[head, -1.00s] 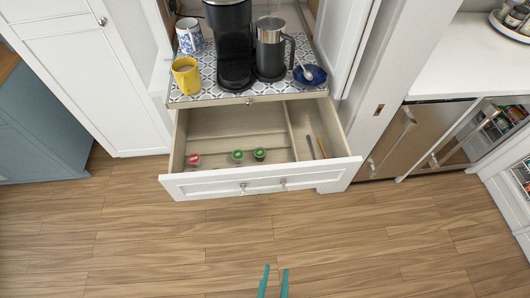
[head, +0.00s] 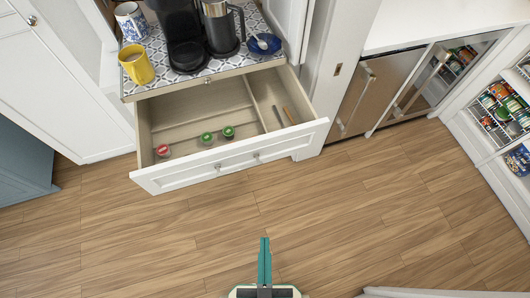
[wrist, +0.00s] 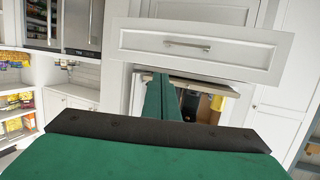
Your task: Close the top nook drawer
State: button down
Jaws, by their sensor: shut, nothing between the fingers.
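The top nook drawer stands open below the coffee counter. Its white front (head: 236,158) has a metal handle (head: 239,162), and the front and handle also show in the wrist view (wrist: 250,55). In the head view, a red pod (head: 163,150) and two green pods (head: 207,138) lie in its wide left compartment; thin sticks (head: 288,115) lie in the narrow right one. My gripper (head: 264,242) is shut and empty, with teal fingers together, over the floor in front of the drawer and apart from it. In the wrist view the fingers (wrist: 161,95) point toward the drawer and nook.
On the patterned counter mat above the drawer are a yellow mug (head: 137,65), a blue-white mug (head: 131,20), a black coffee maker (head: 187,50), a French press (head: 220,28) and a blue dish (head: 263,43). Steel appliances (head: 362,90) stand right. The floor (head: 190,235) before the drawer is clear.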

jog(key=w+d+f+m+g+h, duration=0.1)
jog(key=w+d+f+m, duration=0.15)
jog(key=f, duration=0.35)
jog(key=w+d+f+m+g+h, duration=0.1)
jog(key=d+f+m+g, duration=0.2)
jog(key=f, duration=0.4)
jog(key=m+t+y, duration=0.6)
jog(key=m+y, duration=0.2)
jog(key=m, duration=0.1)
send_near(294, 144)
jog(key=x, duration=0.6)
jog(key=shift+w, duration=0.25)
jog(key=shift+a, duration=0.1)
